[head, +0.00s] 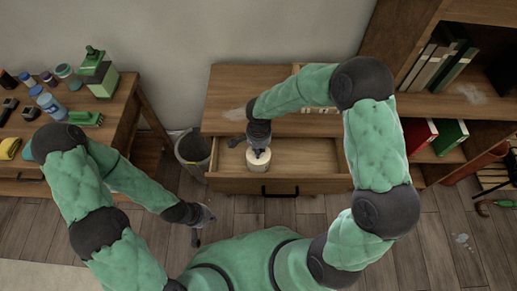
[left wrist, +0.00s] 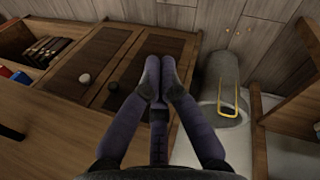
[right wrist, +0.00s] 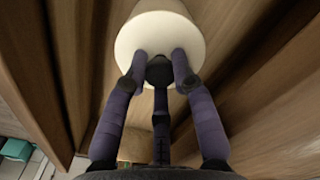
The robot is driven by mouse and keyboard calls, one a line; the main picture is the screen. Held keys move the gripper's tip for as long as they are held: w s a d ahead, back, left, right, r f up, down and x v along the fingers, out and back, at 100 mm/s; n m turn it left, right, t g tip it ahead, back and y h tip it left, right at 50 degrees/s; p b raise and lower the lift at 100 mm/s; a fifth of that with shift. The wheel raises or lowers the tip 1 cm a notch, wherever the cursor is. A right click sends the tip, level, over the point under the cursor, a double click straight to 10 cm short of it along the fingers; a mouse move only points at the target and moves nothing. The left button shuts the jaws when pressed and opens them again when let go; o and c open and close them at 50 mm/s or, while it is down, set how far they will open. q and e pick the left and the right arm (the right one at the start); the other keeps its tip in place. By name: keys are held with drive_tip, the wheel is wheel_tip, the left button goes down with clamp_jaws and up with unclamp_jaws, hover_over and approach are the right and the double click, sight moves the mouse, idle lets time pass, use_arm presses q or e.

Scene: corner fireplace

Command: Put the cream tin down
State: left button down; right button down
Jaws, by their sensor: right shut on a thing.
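The cream tin (head: 258,163) is a short, pale round container within the outline of the open drawer (head: 318,160). My right gripper (head: 259,145) is above it and shut on it. In the right wrist view the fingers (right wrist: 160,65) press close to the tin's round pale face (right wrist: 158,32). I cannot tell whether the tin's underside touches the drawer floor.
A grey bin (head: 193,148) stands left of the drawer cabinet (head: 228,92). A wooden table (head: 120,110) with jars and green items is at the left. A bookshelf (head: 470,105) stands at the right.

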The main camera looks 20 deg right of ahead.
drive_tip(key=shift+f, duration=0.15)
drive_tip(key=c, duration=1)
unclamp_jaws()
drive_tip(key=shift+r, duration=0.25)
wheel_tip(320, 180, up, 12)
drive_tip(key=p, duration=0.4)
drive_tip(key=shift+f+p, duration=0.1)
drive_tip(key=shift+p, duration=0.3)
